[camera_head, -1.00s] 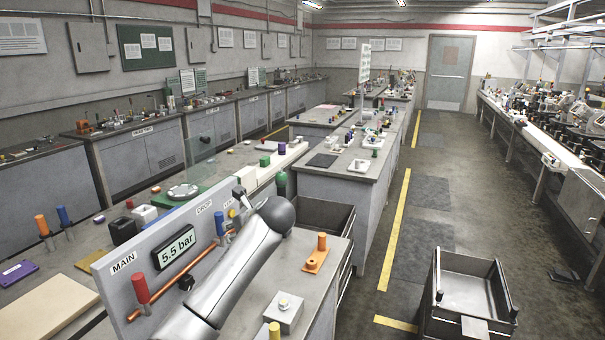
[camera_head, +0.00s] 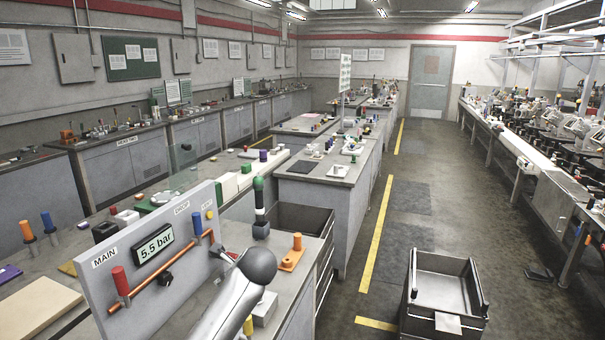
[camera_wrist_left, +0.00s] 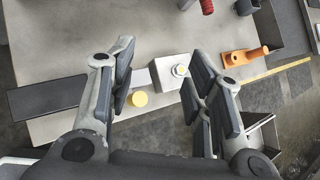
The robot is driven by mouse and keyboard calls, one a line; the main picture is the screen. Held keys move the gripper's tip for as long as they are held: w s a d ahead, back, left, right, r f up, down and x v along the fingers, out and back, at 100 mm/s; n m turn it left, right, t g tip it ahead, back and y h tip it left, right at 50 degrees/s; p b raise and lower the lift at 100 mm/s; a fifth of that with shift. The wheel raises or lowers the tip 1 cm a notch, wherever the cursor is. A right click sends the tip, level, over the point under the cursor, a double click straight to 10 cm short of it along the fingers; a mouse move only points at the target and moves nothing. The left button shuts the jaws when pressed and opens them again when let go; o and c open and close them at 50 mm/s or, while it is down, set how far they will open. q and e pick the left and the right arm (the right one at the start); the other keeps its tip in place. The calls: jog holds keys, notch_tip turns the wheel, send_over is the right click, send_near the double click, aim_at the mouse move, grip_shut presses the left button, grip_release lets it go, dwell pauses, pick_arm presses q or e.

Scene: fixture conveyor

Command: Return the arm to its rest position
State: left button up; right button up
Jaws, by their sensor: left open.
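My left arm (camera_head: 232,297) comes in low at the bottom middle of the head view, a silver link ending in a dark ball joint. My right gripper is in neither view.
A grey panel reading 5.5 bar (camera_head: 140,262) stands upright left of my arm. A green-topped post (camera_head: 259,205) and an orange fixture (camera_head: 291,254) stand on the bench beyond it. A dark open cart (camera_head: 440,290) stands on the floor at right.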

pick_arm(q)
jog(key=s+f+n+g+h, duration=0.25)
jog(key=s+f+n, duration=0.85)
jog(key=s+f, duration=0.75)
jog(key=s+a+r+n+g+h, duration=0.1)
jog(key=s+a+n+g+h, duration=0.2)
jog(key=s+n, duration=1.7)
jog(key=s+f+m+b, duration=0.2)
jog(key=s+f+m, duration=0.2)
jog(key=f, duration=1.1)
jog(key=s+f+m+b, duration=0.25)
jog(key=s+f, duration=0.25)
jog(key=f, duration=1)
jog(key=s+a+f+m+g+b, duration=0.1)
jog(key=s+a+f, duration=0.2)
jog(key=s+f, duration=1.3)
notch_tip(320, 180, down, 2)
jog(key=shift+s+a+f+b, duration=0.2)
jog(key=shift+b, duration=0.2)
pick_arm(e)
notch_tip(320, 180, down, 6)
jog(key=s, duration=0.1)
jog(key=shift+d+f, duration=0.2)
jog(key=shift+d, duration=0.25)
